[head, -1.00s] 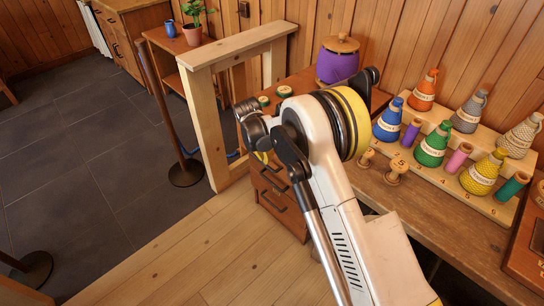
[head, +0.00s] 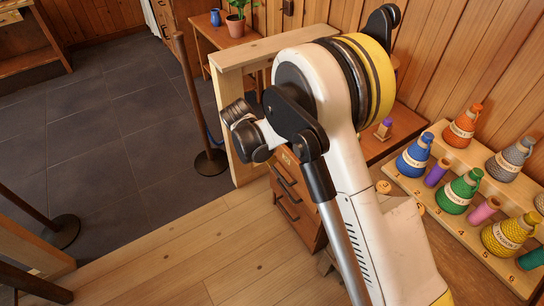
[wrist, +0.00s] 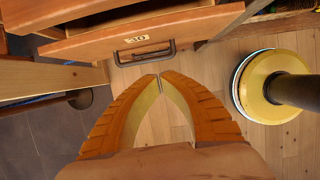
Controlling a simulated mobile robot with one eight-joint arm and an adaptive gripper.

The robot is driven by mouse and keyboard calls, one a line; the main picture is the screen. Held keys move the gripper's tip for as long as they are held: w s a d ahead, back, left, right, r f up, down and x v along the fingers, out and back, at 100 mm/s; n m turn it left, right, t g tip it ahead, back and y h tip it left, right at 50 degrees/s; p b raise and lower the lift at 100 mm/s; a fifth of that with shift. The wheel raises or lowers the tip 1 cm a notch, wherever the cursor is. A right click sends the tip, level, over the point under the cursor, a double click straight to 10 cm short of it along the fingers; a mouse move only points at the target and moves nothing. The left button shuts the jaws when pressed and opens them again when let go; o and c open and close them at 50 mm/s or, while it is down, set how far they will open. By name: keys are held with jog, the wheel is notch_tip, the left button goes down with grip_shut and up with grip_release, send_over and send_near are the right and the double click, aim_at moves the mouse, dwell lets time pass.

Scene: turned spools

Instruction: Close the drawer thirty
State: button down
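The drawer labelled 30 (wrist: 95,45) shows at the top of the wrist view, with its dark bar handle (wrist: 145,52) below the label. It stands out from the cabinet, and a dark gap shows above its front. My gripper (wrist: 160,78) points at the drawer front with its orange fingers brought together at the tips. It looks empty, just below the handle in the picture and apart from it. In the head view the wooden drawer cabinet (head: 297,205) is partly hidden behind my arm, and my fingers are not clearly visible there.
A pale wooden barrier (head: 240,120) stands left of the cabinet, beside a dark rope post (head: 211,162). A spool rack (head: 437,205) with several coloured cones is on the bench at right. Plank floor (head: 220,240) is clear in front of the drawers.

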aim_at(297, 158)
jog(key=b+x, duration=0.2)
jog(key=x, duration=0.1)
jog(key=d+b+x, duration=0.1)
jog(key=x, duration=0.3)
jog(key=w+d+r+b+x, duration=0.1)
jog(key=b+x, duration=0.1)
jog(key=x, duration=0.2)
jog(key=shift+f+b, duration=0.1)
jog(key=shift+b, duration=0.2)
jog(key=shift+w+d, duration=0.35)
jog(key=shift+d, duration=0.1)
jog(key=w+d, duration=0.2)
jog(key=d, duration=0.1)
jog(key=w+d, duration=0.1)
jog(key=shift+w+d, duration=0.1)
jog(key=shift+d, duration=0.25)
jog(key=shift+a, duration=0.1)
